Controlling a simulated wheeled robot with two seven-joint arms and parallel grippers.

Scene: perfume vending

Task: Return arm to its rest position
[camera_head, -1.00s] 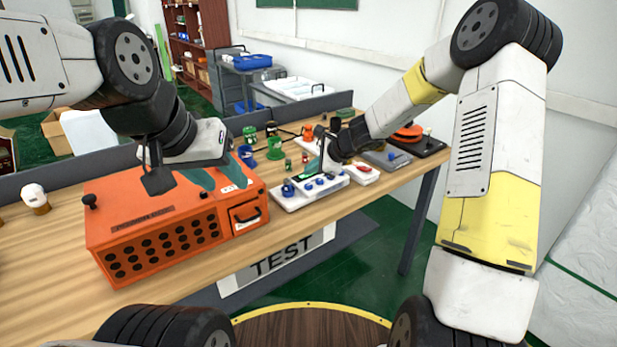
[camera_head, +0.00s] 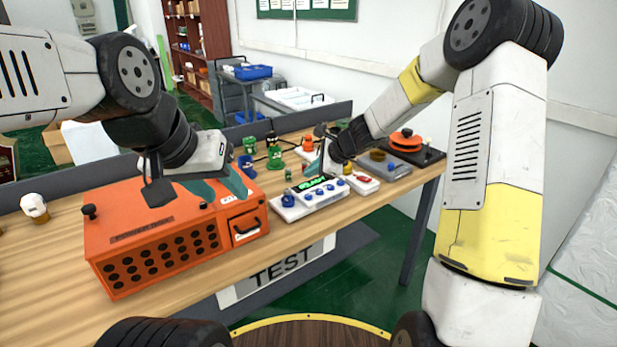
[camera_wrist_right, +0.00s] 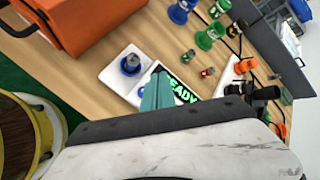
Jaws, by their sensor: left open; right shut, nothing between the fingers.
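My left arm comes in from the left, and its gripper (camera_head: 228,186) is open and empty above the orange box (camera_head: 150,240), with teal fingers spread. My right arm reaches from the right over the table. Its gripper (camera_head: 316,168) is shut and empty beside the white device (camera_head: 296,208) with blue knobs, its fingers small in the head view. In the right wrist view the teal fingers (camera_wrist_right: 156,92) are together over the device, beside its green display (camera_wrist_right: 184,92). I cannot tell whether they touch it.
The wooden table (camera_head: 60,300) also bears green (camera_head: 274,158) and blue holders, a white tray with red items (camera_head: 361,184) and a grey device (camera_head: 388,167) at the right. A white-capped bottle (camera_head: 34,207) stands at the left. A low dark partition runs along the back.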

